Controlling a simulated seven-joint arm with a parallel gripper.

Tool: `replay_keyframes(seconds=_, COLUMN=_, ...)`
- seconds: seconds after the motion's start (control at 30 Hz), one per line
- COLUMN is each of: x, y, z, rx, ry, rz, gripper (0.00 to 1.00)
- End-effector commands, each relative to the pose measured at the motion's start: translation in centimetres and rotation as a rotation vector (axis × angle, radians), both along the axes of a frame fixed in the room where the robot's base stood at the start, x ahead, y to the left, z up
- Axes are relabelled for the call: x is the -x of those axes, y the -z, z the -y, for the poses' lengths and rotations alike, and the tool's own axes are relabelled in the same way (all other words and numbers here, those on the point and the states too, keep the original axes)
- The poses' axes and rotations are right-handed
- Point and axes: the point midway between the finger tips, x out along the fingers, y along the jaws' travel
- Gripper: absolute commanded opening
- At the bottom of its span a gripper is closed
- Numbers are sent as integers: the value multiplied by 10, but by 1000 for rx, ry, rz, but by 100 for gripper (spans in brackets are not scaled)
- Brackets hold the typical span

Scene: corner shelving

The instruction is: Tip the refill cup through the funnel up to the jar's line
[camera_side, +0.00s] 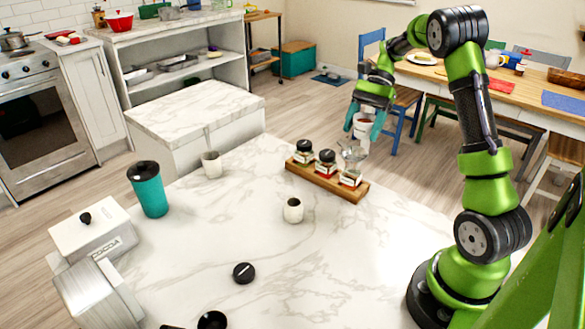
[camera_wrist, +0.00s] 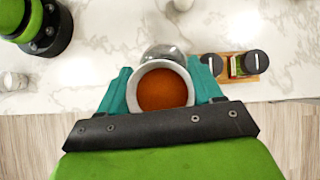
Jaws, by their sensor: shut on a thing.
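My gripper (camera_side: 366,122) is shut on the refill cup (camera_side: 363,127), a pale cup between teal fingers. In the wrist view the cup (camera_wrist: 136,88) shows orange-brown contents inside, and it looks about upright. The clear funnel (camera_side: 353,153) sits over the open jar (camera_side: 350,179) at the right end of a wooden rack (camera_side: 320,182). The cup is above and close to the funnel, and I cannot tell whether they touch. In the wrist view the cup hides most of the funnel (camera_wrist: 163,52). The jar's line is too small to make out.
Two black-lidded jars (camera_side: 304,150) (camera_side: 326,161) stand in the rack beside the open jar. The counter's front middle is mostly clear.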

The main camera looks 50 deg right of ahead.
Motion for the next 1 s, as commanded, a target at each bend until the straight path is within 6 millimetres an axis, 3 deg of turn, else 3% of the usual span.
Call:
replay_keyframes(seconds=0.27, x=0, y=20, z=-1, rx=-1, ry=2, rz=-2, gripper=33)
replay_keyframes(seconds=0.5, x=-1, y=13, z=0, rx=322, ry=-6, rz=18, gripper=33)
replay_keyframes(seconds=0.87, x=0, y=14, z=4, rx=326, ry=3, rz=11, gripper=33)
replay_keyframes(seconds=1.0, x=-1, y=12, z=2, rx=444, ry=-4, rz=18, gripper=33)
